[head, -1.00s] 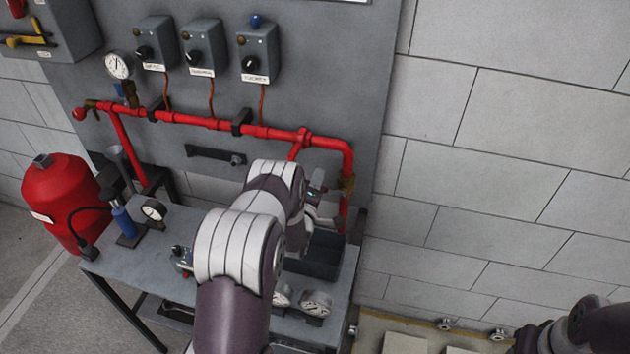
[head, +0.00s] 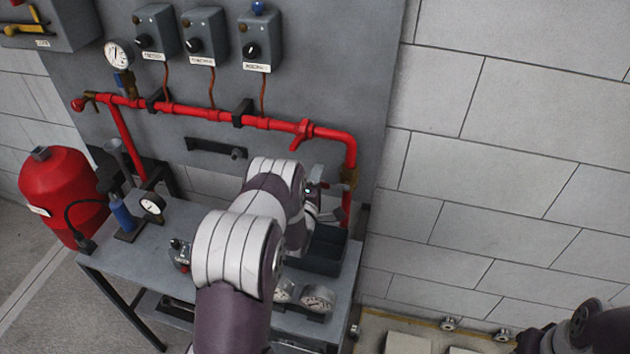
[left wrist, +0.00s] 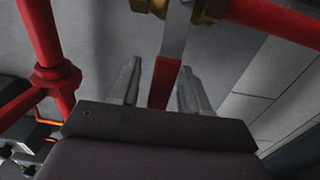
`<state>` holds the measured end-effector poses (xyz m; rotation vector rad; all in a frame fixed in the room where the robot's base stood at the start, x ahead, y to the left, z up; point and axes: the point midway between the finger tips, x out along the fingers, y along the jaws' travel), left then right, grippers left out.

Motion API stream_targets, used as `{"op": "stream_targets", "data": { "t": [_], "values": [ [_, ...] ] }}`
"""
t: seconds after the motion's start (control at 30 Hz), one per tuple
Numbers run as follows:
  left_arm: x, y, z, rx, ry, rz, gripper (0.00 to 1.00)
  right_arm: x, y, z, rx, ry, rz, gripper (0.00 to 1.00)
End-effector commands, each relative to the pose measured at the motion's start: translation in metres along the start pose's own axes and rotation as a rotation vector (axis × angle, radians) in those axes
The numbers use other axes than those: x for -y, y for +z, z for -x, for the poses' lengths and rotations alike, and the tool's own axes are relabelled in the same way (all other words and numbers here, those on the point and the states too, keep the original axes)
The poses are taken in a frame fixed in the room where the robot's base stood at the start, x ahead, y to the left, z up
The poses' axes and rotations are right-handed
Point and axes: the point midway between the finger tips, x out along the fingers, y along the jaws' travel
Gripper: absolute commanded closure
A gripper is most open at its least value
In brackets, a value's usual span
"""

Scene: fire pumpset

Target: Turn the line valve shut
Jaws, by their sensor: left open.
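The line valve is a brass body (head: 349,178) on the red pipe's right-hand downpipe, mostly beside and behind my left gripper (head: 326,188) in the head view. In the left wrist view the brass valve (left wrist: 207,9) is at the top. Its flat silver lever (left wrist: 176,35) ends in a red grip (left wrist: 164,80). The grip runs down between the two fingers of my left gripper (left wrist: 157,78), with a visible gap on each side. Its lower end is hidden behind the gripper's dark front plate. The left gripper is open.
The red pipe (head: 215,123) runs along the grey panel, with a short branch (head: 300,135) left of the valve. A dark bin (head: 328,248) and gauges (head: 318,298) are on the bench below my left arm. A red tank (head: 62,195) stands left.

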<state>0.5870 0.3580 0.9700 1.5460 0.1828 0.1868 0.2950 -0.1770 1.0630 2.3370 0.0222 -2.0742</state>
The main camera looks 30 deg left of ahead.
Motion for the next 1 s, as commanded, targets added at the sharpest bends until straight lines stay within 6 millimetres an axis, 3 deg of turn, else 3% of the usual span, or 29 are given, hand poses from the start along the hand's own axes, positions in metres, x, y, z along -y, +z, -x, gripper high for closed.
{"op": "stream_targets", "data": {
  "t": [0.17, 0.4, 0.53, 0.7, 1.0],
  "values": [
    [0.002, -0.001, 0.023, -0.001, -0.002, 0.000, 0.54, 0.000, 0.001, -0.006, 0.000, 0.000, 0.000, 0.58],
    [0.002, -0.002, 0.089, -0.002, -0.002, 0.002, 0.54, 0.000, 0.002, -0.017, 0.000, 0.000, 0.000, 0.58],
    [0.001, -0.002, 0.114, -0.001, -0.001, 0.001, 0.54, 0.000, 0.002, -0.020, 0.000, 0.000, 0.000, 0.58],
    [-0.001, -0.002, 0.127, 0.000, 0.001, 0.001, 0.54, 0.000, 0.003, -0.021, 0.000, 0.000, 0.000, 0.58],
    [-0.001, -0.001, 0.127, 0.000, 0.001, 0.001, 0.54, 0.000, 0.002, -0.020, 0.000, 0.000, 0.000, 0.58]
  ]
}}
